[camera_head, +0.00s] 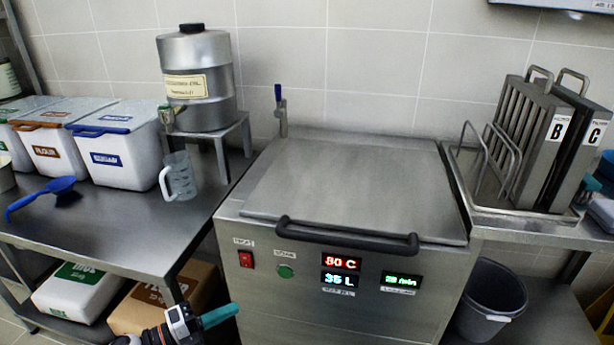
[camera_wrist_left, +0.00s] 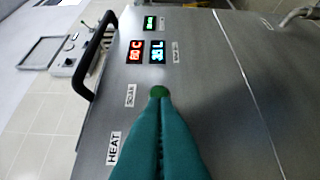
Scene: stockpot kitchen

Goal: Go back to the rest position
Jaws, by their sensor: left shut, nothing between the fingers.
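My left gripper (camera_head: 236,309) comes in at the bottom of the head view, in front of the steel pot unit. Its teal fingers are shut together with nothing between them. In the left wrist view the shut fingers (camera_wrist_left: 160,97) point at the front panel, and their tips overlap the green button (camera_wrist_left: 159,90). In the head view the green button (camera_head: 286,271) is uncovered, up and to the right of the fingertips. My right gripper is not in view.
The unit's lid (camera_head: 350,190) is down, with a dark handle bar (camera_head: 345,238) across its front. The displays are lit. A steel table (camera_head: 130,225) with bins and a clear jug (camera_head: 179,177) stands left. A grey bin (camera_head: 492,300) stands right.

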